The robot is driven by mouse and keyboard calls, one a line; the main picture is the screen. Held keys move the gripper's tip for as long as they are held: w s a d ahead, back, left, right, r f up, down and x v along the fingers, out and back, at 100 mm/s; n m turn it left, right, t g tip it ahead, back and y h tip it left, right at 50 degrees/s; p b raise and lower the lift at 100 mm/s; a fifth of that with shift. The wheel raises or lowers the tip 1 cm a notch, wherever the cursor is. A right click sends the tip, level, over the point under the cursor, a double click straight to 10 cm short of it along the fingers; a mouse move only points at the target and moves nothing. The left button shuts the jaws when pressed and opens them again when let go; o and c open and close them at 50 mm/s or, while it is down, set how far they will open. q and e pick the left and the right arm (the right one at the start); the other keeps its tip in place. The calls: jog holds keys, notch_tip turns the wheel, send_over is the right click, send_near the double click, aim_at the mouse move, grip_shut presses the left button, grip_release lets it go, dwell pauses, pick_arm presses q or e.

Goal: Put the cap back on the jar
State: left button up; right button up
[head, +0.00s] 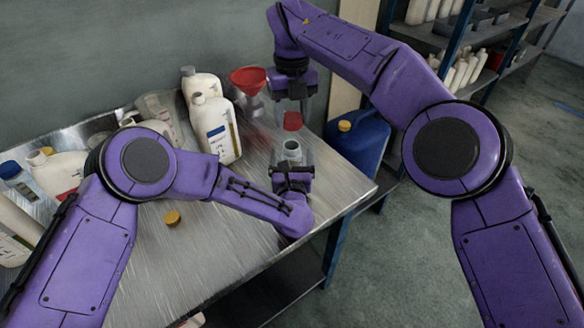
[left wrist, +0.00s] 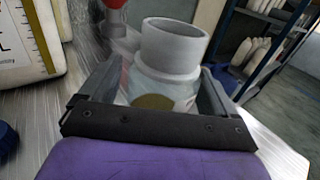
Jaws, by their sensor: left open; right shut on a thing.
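The jar (head: 292,151) stands upright on the metal table, its grey neck open at the top. It also shows in the left wrist view (left wrist: 174,46), between the fingers. My left gripper (head: 292,170) is open around the jar, one finger on each side; I cannot tell whether they touch it. My right gripper (head: 291,110) points down above the jar, shut on the red cap (head: 292,122). The cap is apart from the neck, nearly straight above it. My left forearm hides part of the table.
A red funnel (head: 249,78) and white bottles (head: 215,128) stand behind to the left. A yellow cap (head: 172,218) lies on the table (head: 235,255). A blue canister (head: 358,145) stands beyond the table's right edge. More bottles stand at far left.

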aim_at(292, 146)
pick_arm(q)
jog(key=c, duration=1.5)
jog(key=shift+c, duration=0.2)
pick_arm(e)
jog(key=shift+w+f, duration=0.15)
jog(key=shift+f, duration=2.35)
jog(key=shift+f, duration=0.15)
jog(key=shift+f, duration=0.75)
jog(key=shift+f, duration=0.55)
